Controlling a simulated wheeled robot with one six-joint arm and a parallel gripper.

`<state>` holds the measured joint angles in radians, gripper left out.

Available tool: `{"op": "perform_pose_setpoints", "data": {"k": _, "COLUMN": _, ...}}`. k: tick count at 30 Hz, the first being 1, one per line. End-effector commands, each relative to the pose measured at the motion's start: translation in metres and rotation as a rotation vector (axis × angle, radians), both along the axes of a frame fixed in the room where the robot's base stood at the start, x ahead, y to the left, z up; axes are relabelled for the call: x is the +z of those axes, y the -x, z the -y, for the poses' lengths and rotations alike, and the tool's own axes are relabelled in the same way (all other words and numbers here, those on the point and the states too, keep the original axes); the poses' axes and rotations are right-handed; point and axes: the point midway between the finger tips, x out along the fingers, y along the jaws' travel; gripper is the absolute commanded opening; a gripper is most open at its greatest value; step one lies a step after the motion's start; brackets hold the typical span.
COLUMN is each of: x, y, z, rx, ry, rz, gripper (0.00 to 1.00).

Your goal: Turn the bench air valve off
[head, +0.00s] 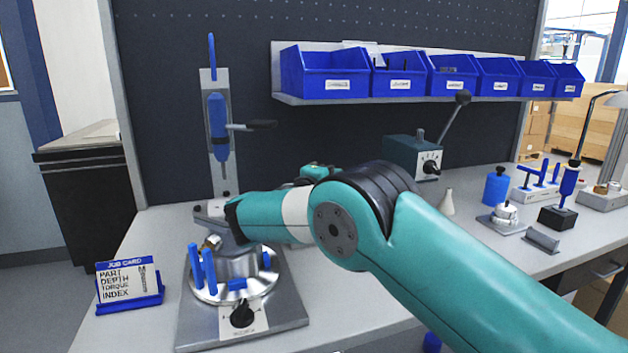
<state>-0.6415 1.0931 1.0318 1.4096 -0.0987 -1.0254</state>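I cannot tell for sure which part is the bench air valve. A black knob (242,316) sits on a pale labelled plate at the front of a fixture base. Another black knob (431,167) is on a dark teal box at the back, with a tall ball-ended lever. A blue tool with a black side handle (262,124) stands upright on the metal back column. My gripper (207,221) is over the round metal fixture (236,283), above and behind its knob. A small brass-coloured part (211,242) shows just below it. Its fingers are small and partly hidden, so their opening is unclear.
Blue pegs stand on the round fixture. A job card (127,285) in a blue holder is at the left. Blue bins (330,73) line a shelf. A blue bottle (496,187) and small tools stand at the right. My arm covers the bench's middle.

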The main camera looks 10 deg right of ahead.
Motion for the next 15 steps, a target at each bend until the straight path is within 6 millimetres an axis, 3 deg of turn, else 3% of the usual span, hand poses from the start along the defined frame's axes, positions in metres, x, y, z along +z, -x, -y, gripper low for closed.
{"op": "perform_pose_setpoints", "data": {"k": 14, "x": 0.0008, "y": -0.0023, "z": 0.0065, "rx": -0.012, "ry": -0.002, "rz": 0.003, "gripper": 0.00}}
{"op": "perform_pose_setpoints", "data": {"k": 15, "x": 0.0009, "y": -0.0024, "z": 0.0065, "rx": -0.012, "ry": -0.002, "rz": 0.003, "gripper": 0.24}}
